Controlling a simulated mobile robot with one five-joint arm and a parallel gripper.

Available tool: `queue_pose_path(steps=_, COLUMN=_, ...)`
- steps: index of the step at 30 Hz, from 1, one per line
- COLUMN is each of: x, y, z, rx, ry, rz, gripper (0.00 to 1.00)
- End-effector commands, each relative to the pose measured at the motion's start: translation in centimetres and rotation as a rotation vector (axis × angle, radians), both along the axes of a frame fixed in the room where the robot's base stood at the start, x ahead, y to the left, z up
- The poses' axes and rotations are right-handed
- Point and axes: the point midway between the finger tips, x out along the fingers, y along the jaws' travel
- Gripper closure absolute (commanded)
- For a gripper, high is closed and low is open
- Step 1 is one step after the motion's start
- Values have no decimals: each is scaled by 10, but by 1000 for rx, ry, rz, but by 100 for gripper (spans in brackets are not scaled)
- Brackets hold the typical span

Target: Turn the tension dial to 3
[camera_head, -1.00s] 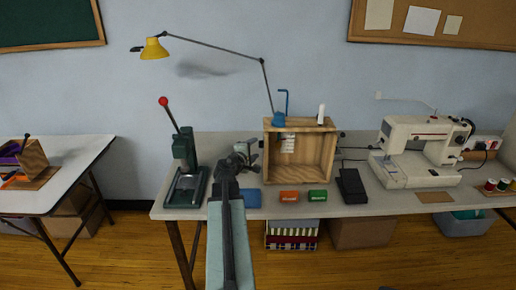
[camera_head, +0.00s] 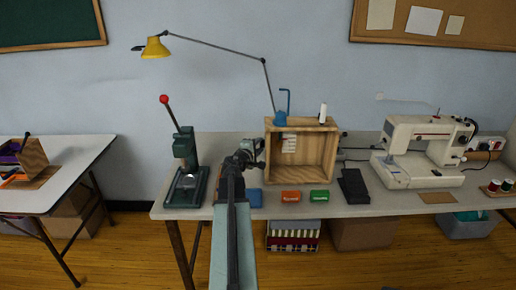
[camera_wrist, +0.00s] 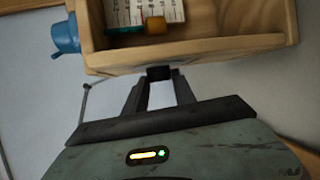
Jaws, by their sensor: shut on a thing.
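My gripper (camera_head: 258,146) is at the left outer side of an open wooden box (camera_head: 332,150) on the workbench. In the wrist view its two fingers (camera_wrist: 159,80) are shut on a small dark knob (camera_wrist: 159,72) at the box's side wall (camera_wrist: 200,52). This may be the tension dial; its markings and setting cannot be read. A white sewing machine (camera_head: 430,150) stands to the right, apart from my gripper.
A green lever press (camera_head: 186,165) stands to the left of my arm. A blue clamp (camera_head: 280,119) sits on the box top.

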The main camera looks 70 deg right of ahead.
Motion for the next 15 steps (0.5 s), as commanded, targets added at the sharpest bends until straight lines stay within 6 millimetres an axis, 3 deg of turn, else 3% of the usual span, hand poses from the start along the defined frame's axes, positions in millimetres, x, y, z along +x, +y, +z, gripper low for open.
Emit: queue_pose_path(steps=15, x=0, y=0, z=-20, rx=-332, ry=-124, rz=0, gripper=100)
